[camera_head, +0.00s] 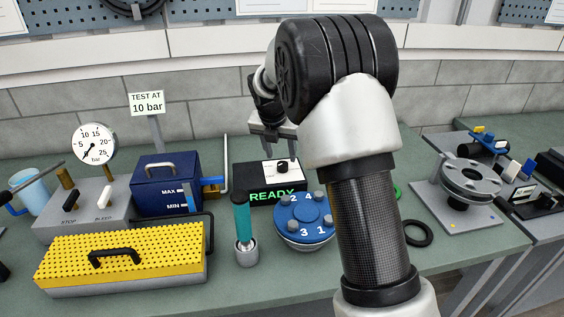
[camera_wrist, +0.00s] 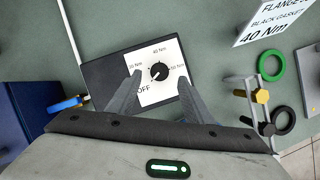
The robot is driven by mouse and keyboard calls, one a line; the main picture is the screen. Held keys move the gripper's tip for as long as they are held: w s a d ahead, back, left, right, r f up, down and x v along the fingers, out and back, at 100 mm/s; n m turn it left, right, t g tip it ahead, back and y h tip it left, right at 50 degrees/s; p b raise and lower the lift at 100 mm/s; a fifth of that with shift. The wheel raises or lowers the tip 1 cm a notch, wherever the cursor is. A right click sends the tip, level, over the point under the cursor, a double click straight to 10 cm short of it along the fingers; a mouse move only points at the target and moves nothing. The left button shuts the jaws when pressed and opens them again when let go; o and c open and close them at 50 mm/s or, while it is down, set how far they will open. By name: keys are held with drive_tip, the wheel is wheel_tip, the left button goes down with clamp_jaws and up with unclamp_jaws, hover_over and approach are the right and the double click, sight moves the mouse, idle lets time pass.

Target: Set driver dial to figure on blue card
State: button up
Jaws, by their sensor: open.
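The driver dial is a black round knob (camera_wrist: 159,71) on a white plate (camera_wrist: 150,92) marked OFF, 20 Nm, 40 Nm and a further Nm figure. Its white mark seems to point lower left, toward OFF. The plate is on a black box (camera_head: 258,188) with a green READY display in the head view. My gripper (camera_wrist: 160,77) is open, with a finger on each side of the knob; contact cannot be told. A white card (camera_wrist: 268,22) reads BLACK GASKET 40 Nm, partly cut off. No blue card is clearly visible.
A teal-handled tool (camera_head: 242,218) stands in a holder left of a blue numbered disc (camera_head: 304,218). A blue box (camera_head: 166,186) and a yellow perforated case (camera_head: 125,252) lie further left. Green (camera_wrist: 271,66) and black (camera_wrist: 283,122) rings are at right.

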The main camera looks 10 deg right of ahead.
sight(283, 163)
drive_tip(key=shift+x, duration=2.35)
drive_tip(key=c, duration=1.1)
